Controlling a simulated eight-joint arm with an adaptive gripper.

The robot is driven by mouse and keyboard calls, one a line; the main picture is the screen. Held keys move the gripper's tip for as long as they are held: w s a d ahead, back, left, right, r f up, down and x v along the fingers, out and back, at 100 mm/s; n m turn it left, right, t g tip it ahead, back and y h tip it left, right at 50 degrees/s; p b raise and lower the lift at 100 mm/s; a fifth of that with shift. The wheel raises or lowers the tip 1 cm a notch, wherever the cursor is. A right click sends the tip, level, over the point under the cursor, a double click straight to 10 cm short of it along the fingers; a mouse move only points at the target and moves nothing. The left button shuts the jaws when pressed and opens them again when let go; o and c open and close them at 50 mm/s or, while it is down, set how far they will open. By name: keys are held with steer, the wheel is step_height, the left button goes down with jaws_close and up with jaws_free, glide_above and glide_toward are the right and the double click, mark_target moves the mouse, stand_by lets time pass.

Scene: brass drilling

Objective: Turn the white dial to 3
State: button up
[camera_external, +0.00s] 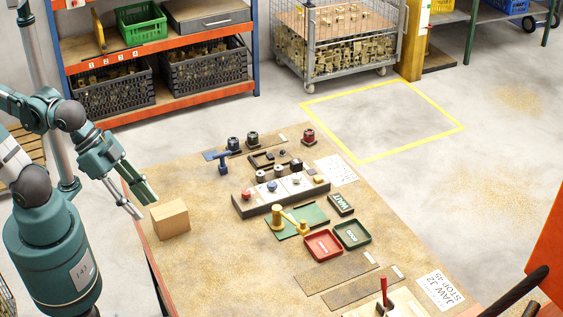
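A long grey panel (282,196) lies across the middle of the table. It carries a row of small knobs: a red one (246,194), a blue one (272,186), a whitish one (296,179) that may be the white dial, and a yellow one (318,179). The whitish one is too small for me to read its numbers or pointer. My gripper (147,210) is open and empty, with its two fingers apart. It is at the table's left edge, beside a cardboard box and well left of the panel.
The cardboard box (170,219) stands between my gripper and the panel. Small grey parts (278,171) sit behind the panel. A yellow-handled piece on a green plate (312,213), red tray (323,245) and green tray (352,235) lie in front. The table's front left is clear.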

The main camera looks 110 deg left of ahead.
steer(key=w+a+r+n+g+p, duration=0.2)
steer(key=w+a+r+n, duration=0.25)
steer(key=w+a, duration=0.55)
steer(key=n+g+p, duration=0.5)
steer(key=n, duration=0.5)
glide_above(296, 175)
steer(key=f, duration=1.6)
steer(key=shift+w+d+f, duration=0.1)
steer(key=shift+w+d, duration=0.05)
steer(key=shift+d, duration=0.15)
steer(key=shift+a+f, duration=0.3)
steer(key=shift+f, duration=3.85)
steer(key=c, duration=0.9)
